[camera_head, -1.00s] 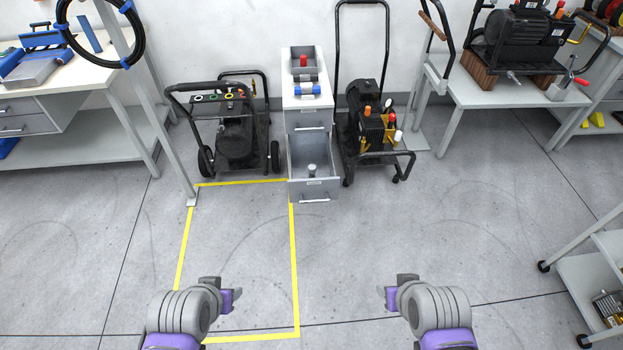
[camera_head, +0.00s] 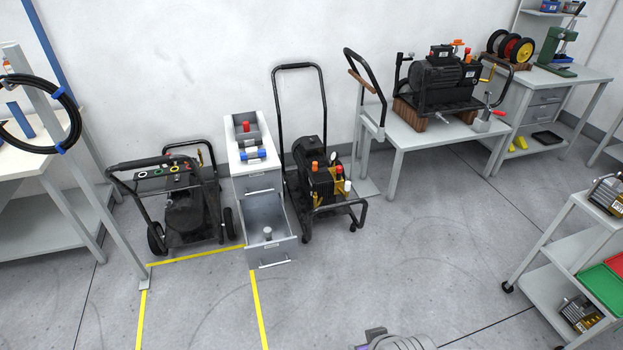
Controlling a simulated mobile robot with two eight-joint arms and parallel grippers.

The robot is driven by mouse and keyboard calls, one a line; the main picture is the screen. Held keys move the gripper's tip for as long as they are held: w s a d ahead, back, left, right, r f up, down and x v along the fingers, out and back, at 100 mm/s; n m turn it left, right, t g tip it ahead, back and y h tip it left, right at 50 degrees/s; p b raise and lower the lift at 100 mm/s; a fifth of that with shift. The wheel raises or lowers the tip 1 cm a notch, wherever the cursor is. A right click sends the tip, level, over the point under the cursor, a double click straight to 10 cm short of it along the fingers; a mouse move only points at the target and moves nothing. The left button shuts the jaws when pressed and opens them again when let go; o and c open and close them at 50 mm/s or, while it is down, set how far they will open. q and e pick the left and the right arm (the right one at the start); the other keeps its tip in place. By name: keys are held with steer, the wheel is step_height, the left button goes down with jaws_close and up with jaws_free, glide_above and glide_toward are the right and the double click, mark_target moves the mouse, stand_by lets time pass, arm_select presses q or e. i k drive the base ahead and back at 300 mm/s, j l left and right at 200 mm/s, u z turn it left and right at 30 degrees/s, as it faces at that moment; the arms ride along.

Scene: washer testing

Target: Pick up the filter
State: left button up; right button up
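A small grey-white cylindrical part (camera_head: 267,233) stands in the open lower drawer (camera_head: 270,250) of a narrow grey cabinet; it may be the filter, but I cannot tell for sure. On the cabinet's top, a red-topped part (camera_head: 245,127) and a blue-ended white cylinder (camera_head: 252,154) sit in a tray. The top of my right gripper (camera_head: 376,334) shows at the bottom edge, far in front of the cabinet; its fingers are mostly cut off. My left gripper is out of view.
Wheeled black machines flank the cabinet: a pressure washer (camera_head: 185,205) on the left and another (camera_head: 318,185) on the right. A bench (camera_head: 440,132) with an engine unit stands at the right. A shelf cart (camera_head: 545,285) is at far right. The floor in front (camera_head: 330,290) is clear.

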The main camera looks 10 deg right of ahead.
mark_target(267, 231)
steer(key=u, duration=0.4)
steer(key=i+l+u, duration=0.75)
steer(key=i+l, duration=0.65)
steer(key=i+l+u, duration=0.05)
